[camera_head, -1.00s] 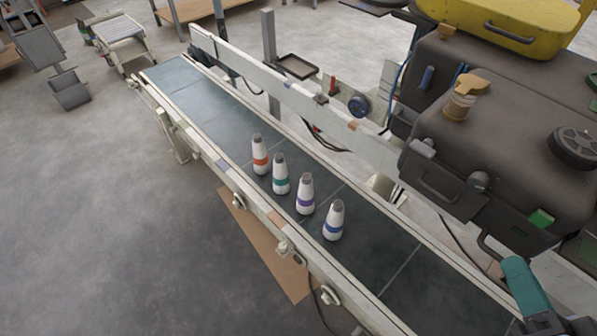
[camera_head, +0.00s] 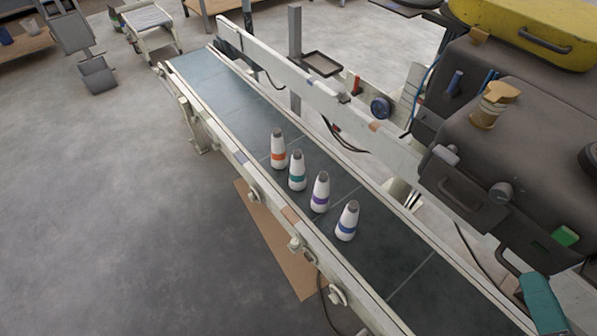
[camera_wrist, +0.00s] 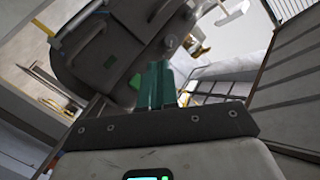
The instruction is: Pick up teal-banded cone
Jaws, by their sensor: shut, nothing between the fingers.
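The teal-banded cone (camera_head: 297,172) stands upright on the dark conveyor belt (camera_head: 240,110) in the head view. It is white with a grey top and is second from the far end in a row of similar cones. The orange-banded cone (camera_head: 278,149) stands just beyond it, and the purple-banded cone (camera_head: 320,192) and blue-banded cone (camera_head: 347,221) stand nearer. My gripper (camera_head: 535,282), with teal fingers, is at the lower right corner, well apart from the cones. In the wrist view my gripper (camera_wrist: 156,70) is shut and empty; no cone shows there.
A pale guard rail (camera_head: 320,100) runs along the belt's far side. A large dark machine (camera_head: 520,160) with a yellow top (camera_head: 535,30) stands at the right. Open grey floor (camera_head: 110,210) lies to the left. The belt is clear beyond and nearer than the row.

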